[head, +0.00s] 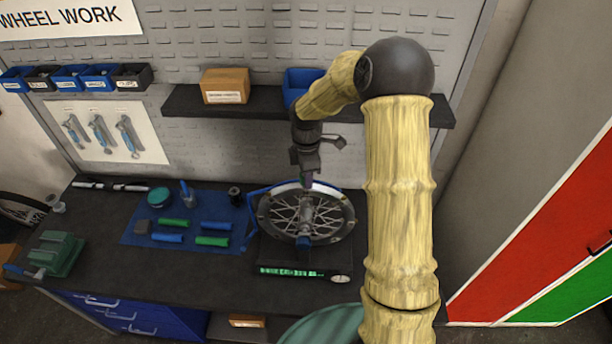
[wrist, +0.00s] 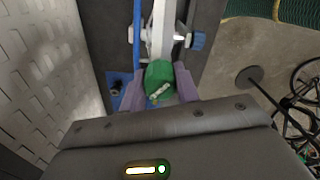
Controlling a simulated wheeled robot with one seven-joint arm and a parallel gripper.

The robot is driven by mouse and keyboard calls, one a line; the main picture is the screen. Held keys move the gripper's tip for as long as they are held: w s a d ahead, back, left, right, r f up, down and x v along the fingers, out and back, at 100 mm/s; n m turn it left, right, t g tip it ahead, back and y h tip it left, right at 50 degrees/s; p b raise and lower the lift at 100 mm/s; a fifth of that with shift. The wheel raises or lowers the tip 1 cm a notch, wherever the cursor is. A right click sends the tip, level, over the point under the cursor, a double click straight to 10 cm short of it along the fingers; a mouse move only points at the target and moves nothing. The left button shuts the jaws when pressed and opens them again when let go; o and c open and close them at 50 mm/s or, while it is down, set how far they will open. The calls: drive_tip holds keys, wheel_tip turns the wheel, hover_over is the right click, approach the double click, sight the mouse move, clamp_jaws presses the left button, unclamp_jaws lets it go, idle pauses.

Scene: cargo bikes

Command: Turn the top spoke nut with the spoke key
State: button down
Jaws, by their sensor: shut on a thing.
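The spoked wheel (head: 333,231) stands upright in a truing stand on the workbench; its pale rim (wrist: 163,28) runs up the middle of the wrist view. My gripper (head: 307,181) points down at the top of the wheel. In the wrist view its purple fingers (wrist: 159,86) are shut on a green piece with a small metal part, which looks like the spoke key (wrist: 158,74). The key lies in line with the rim, at its near end. I cannot tell whether it is seated on the top spoke nut, which is hidden.
A blue mat (head: 190,232) with green and blue-handled tools lies left of the wheel. A shelf (head: 185,98) with a cardboard box (head: 226,85) and a blue bin (head: 298,80) is behind. A green vise-like block (head: 58,254) sits at the bench's left end.

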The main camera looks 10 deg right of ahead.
idle(0.3)
drive_tip(key=shift+r, duration=0.85)
drive_tip(key=shift+r, duration=2.5)
drive_tip(key=shift+f, duration=0.1)
